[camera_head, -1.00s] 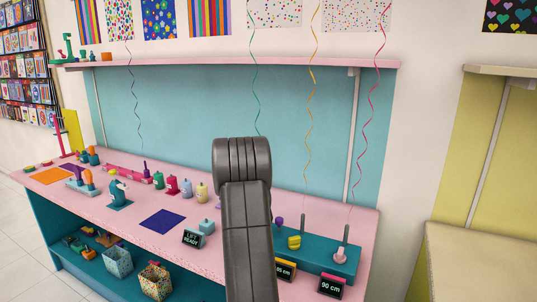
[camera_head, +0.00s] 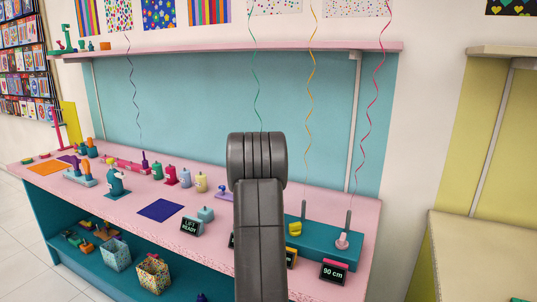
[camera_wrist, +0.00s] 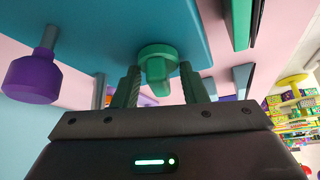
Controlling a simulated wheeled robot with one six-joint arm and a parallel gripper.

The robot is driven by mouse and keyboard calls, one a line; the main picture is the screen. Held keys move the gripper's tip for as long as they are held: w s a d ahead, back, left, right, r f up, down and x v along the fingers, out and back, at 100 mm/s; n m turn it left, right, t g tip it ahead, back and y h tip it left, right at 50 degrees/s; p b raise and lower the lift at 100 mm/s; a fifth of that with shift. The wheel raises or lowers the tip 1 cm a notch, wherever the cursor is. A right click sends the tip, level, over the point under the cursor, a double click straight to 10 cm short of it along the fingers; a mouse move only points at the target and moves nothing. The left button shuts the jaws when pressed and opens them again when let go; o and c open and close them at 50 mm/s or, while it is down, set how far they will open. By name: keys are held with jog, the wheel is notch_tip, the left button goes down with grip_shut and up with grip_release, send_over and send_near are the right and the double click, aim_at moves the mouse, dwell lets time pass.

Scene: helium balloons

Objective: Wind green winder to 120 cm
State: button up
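A green winder (camera_wrist: 158,62), a round disc with a handle, sits on the teal base in the wrist view. My gripper (camera_wrist: 162,90) has its two fingers apart, one on each side of the winder's handle, with gaps visible; I see no contact. In the head view my arm hides the green winder and my gripper. The green ribbon (camera_head: 256,90) runs down behind my arm. The teal base (camera_head: 318,238) carries a yellow winder (camera_head: 295,229) and a pink winder (camera_head: 342,241). A purple knob (camera_wrist: 32,80) shows beside the green winder in the wrist view.
A "90 cm" sign (camera_head: 333,272) stands in front of the pink winder; another sign (camera_head: 291,258) is partly hidden by my arm. A "LIFT READY" sign (camera_head: 190,227), a dark blue mat (camera_head: 161,210) and several coloured bottles stand left on the pink counter (camera_head: 130,205).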

jog(key=shift+r, duration=0.2)
notch_tip(320, 180, up, 7)
jog(key=p, duration=0.3)
jog(key=shift+f, duration=0.15)
notch_tip(320, 180, down, 7)
jog(key=b, duration=0.5)
jog(key=shift+f+b, duration=0.1)
jog(key=shift+b, duration=0.2)
jog(key=c, duration=0.7)
jog(key=shift+o, duration=0.2)
